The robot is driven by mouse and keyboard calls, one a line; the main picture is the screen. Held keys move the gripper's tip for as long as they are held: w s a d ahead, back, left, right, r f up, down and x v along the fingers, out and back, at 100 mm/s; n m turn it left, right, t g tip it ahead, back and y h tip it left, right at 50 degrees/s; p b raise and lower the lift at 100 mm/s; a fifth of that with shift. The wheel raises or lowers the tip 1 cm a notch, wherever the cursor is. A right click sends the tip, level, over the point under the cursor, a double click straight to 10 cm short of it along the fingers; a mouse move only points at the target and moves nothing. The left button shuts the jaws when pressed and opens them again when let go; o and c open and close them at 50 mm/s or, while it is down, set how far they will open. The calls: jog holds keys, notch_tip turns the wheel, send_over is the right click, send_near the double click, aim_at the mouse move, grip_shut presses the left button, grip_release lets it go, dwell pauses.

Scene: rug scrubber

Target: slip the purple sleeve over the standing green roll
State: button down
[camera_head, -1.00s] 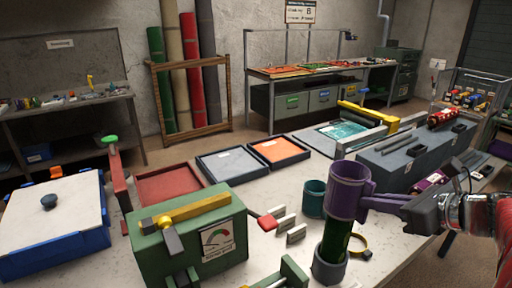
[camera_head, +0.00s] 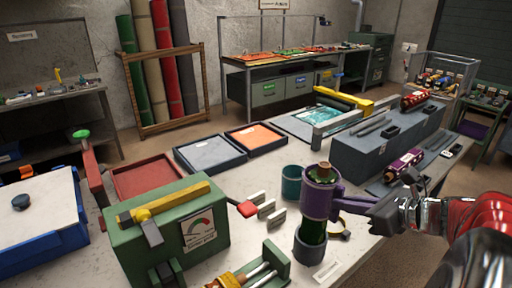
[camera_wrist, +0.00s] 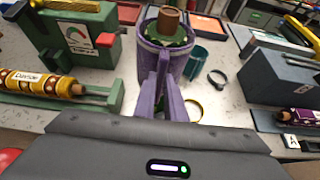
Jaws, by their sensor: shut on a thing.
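The purple sleeve (camera_head: 319,201) is around the upper part of the green roll (camera_head: 312,232). The roll's brown core and green top stick out above the sleeve's rim, and its lower part shows below. The roll stands upright in a dark grey round holder (camera_head: 309,250). My gripper (camera_head: 345,203) is shut on the sleeve's handle at the sleeve's right side. In the wrist view the sleeve (camera_wrist: 149,62) rings the roll (camera_wrist: 178,45), and my purple-looking fingertips (camera_wrist: 160,85) are at its near side. The roll's lower part is hidden there.
A teal cup (camera_head: 291,182) stands just behind the sleeve, and a yellow ring (camera_head: 343,231) lies to the right. A green box with a gauge (camera_head: 196,233) is left. A grey block (camera_head: 375,150) stands behind my gripper. Shallow trays (camera_head: 210,153) lie farther back.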

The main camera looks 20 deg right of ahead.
jog(key=shift+f, duration=5)
jog(key=c, duration=1.7)
grip_release()
jog(key=shift+c, duration=0.2)
jog(key=shift+s+r, duration=0.1)
jog(key=shift+s, duration=0.05)
jog(key=v, duration=1.3)
jog(key=shift+d, duration=0.15)
jog(key=shift+s+r, duration=0.1)
jog(key=shift+s, duration=0.05)
